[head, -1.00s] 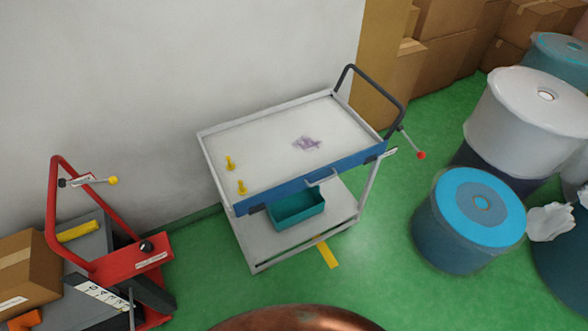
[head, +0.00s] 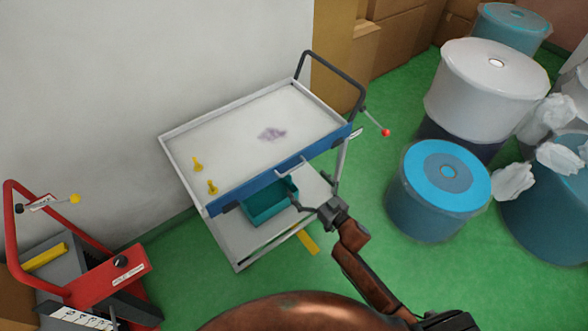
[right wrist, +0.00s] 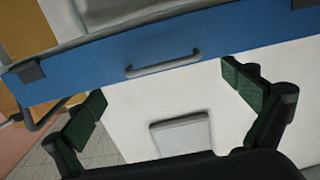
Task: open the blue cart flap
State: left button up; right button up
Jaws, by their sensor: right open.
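The blue flap (head: 240,190) runs along the near long side of the grey cart's top tray, and it stands upright, closed. It carries a grey bar handle (head: 290,165) near its middle. In the right wrist view the flap (right wrist: 90,70) crosses the upper part, with its handle (right wrist: 163,63) ahead of the fingers. My right gripper (head: 308,196) is just below and in front of the handle. In the right wrist view my right gripper (right wrist: 168,108) is open, its fingers wide apart, empty, and not touching the handle. My left gripper is not in view.
The cart's tray (head: 235,130) holds two yellow pieces (head: 212,187) and a purplish patch. A teal bin (head: 268,202) sits on the lower shelf. A red-framed cart (head: 85,285) stands left. Large blue and white rolls (head: 437,190) stand right.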

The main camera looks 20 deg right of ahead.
aim_at(293, 169)
jog(key=b+x, duration=0.1)
jog(key=x, duration=0.7)
jog(key=shift+r, duration=0.15)
jog(key=shift+s, duration=0.1)
